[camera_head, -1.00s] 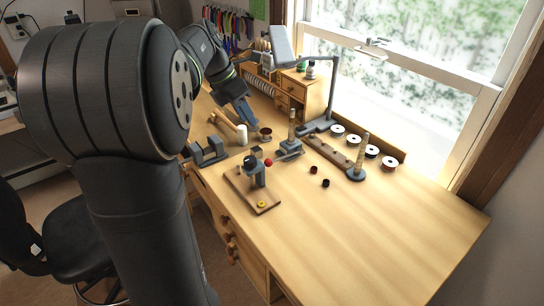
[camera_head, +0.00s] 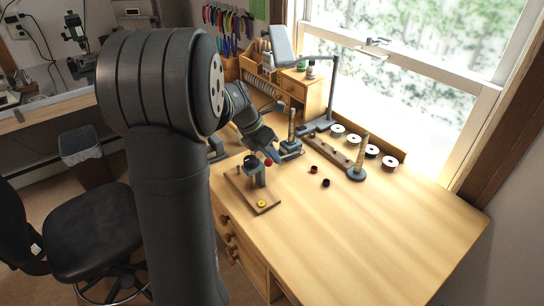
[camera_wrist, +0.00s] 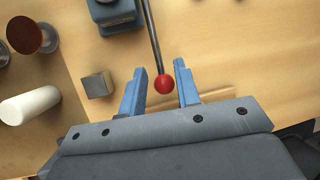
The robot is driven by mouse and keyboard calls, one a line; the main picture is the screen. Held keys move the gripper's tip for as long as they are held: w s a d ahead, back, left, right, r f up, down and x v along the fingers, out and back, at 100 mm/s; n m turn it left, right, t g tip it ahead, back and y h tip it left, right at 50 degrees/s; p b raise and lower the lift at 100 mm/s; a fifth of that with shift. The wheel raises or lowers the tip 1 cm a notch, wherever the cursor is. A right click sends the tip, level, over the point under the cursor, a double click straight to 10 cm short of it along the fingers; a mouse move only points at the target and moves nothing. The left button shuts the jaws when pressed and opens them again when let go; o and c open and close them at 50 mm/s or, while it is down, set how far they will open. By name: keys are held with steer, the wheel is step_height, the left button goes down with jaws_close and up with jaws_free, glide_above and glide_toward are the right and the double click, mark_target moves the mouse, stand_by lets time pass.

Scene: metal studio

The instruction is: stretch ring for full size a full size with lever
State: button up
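The ring stretcher is a tapered upright post (camera_head: 292,126) on a blue-grey base (camera_head: 290,151); the base also shows at the top of the wrist view (camera_wrist: 115,14). Its lever is a thin metal rod (camera_wrist: 152,35) ending in a red knob (camera_wrist: 164,84), which shows in the head view too (camera_head: 268,161). My gripper (camera_wrist: 160,66) is open, with its blue fingers on either side of the knob and gaps showing on both sides. In the head view my gripper (camera_head: 272,155) is right by the knob. I cannot make out a ring on the post.
A wooden board (camera_head: 240,190) with a grey fixture and a yellow piece (camera_head: 262,204) lies in front. A metal cube (camera_wrist: 97,84), white cylinder (camera_wrist: 30,105) and brown-topped piece (camera_wrist: 25,35) stand left of my gripper. Another tapered post (camera_head: 361,158) stands right. The right bench is clear.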

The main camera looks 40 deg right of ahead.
steer(key=shift+x, duration=0.8)
jaws_close()
